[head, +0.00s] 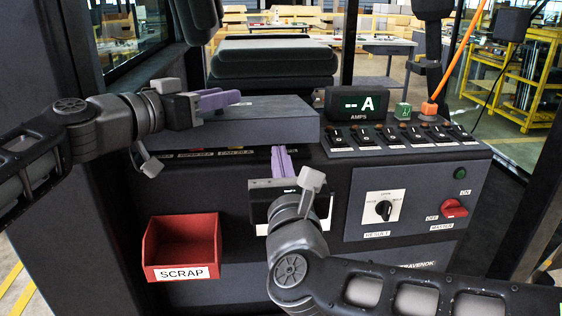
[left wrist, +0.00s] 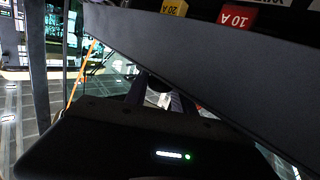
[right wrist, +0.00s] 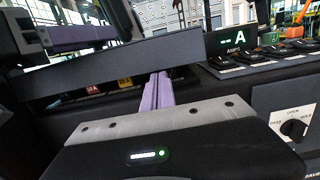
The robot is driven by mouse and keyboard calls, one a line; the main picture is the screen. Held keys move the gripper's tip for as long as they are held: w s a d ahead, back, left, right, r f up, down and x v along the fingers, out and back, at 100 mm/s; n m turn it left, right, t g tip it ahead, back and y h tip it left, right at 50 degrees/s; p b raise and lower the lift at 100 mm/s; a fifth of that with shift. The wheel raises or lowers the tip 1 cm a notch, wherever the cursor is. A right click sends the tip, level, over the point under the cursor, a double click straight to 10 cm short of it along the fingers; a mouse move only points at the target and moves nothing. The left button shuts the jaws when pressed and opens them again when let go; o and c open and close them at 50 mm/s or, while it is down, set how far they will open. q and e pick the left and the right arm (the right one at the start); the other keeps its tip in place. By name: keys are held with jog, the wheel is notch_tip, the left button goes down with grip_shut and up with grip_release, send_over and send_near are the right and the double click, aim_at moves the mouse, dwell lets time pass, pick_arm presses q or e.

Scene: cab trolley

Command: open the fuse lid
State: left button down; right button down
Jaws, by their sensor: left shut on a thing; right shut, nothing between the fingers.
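The fuse lid (head: 265,126) is a wide dark grey cover on the console. It is partly raised, with a gap under its front edge; its long edge crosses the right wrist view (right wrist: 130,60). My left gripper (head: 220,98), with purple fingers, is shut at the left part of the lid; the exact grip is hidden. In the left wrist view the lid (left wrist: 200,60) slants above the fingers. My right gripper (head: 282,160) is shut and empty, its fingers pointing up to the lid's lower front edge. In the right wrist view the fingertips (right wrist: 160,78) are close beneath that edge; contact is unclear.
Coloured fuse labels, including a red 10 A label (left wrist: 236,17), show by the lid. A red SCRAP bin (head: 182,248) hangs lower left. Right of the lid are an AMPS display (head: 356,103), a row of switches (head: 400,136), a rotary knob (head: 384,209) and a red master switch (head: 453,208).

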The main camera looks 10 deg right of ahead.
aim_at(190, 143)
pick_arm(q)
jog(key=c, duration=1.1)
grip_release()
jog(key=shift+f, duration=0.55)
pick_arm(e)
jog(key=shift+r, duration=0.65)
pick_arm(q)
jog(key=shift+o, duration=0.2)
pick_arm(e)
jog(key=shift+d, duration=0.1)
pick_arm(q)
jog(key=shift+s+a, duration=0.25)
jog(key=v, duration=0.6)
jog(key=shift+s+a+r, duration=0.1)
jog(key=shift+a+r, duration=0.05)
jog(key=shift+r, duration=0.15)
jog(key=shift+s+a+r, duration=0.1)
jog(key=shift+s+a, duration=0.05)
jog(key=shift+s, duration=0.1)
pick_arm(e)
jog(key=shift+f, duration=0.15)
jog(key=shift+f, duration=0.1)
